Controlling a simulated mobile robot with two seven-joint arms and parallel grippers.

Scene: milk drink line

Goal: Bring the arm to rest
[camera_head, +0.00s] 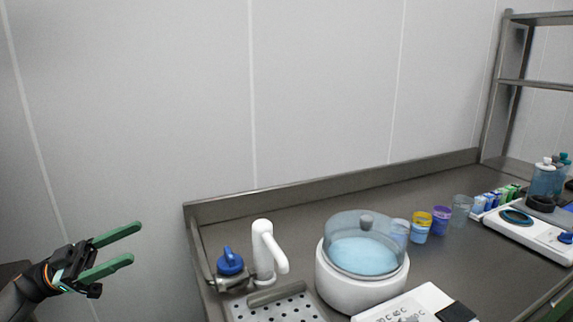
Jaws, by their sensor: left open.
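My left gripper (130,245) is in the lower left of the head view. Its two green fingers are spread apart and nothing is between them. It is in front of the pale wall, to the left of the counter, and touches nothing that I can see. Part of my left arm shows behind it at the left edge. My right gripper is not in the picture.
A steel counter (300,215) with a raised rim begins right of the gripper. On it stand a white faucet (264,250), a blue-topped valve (230,262), a drain grate (275,307), a white round vessel with clear lid (350,295), several cups and a shelf rack (505,90).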

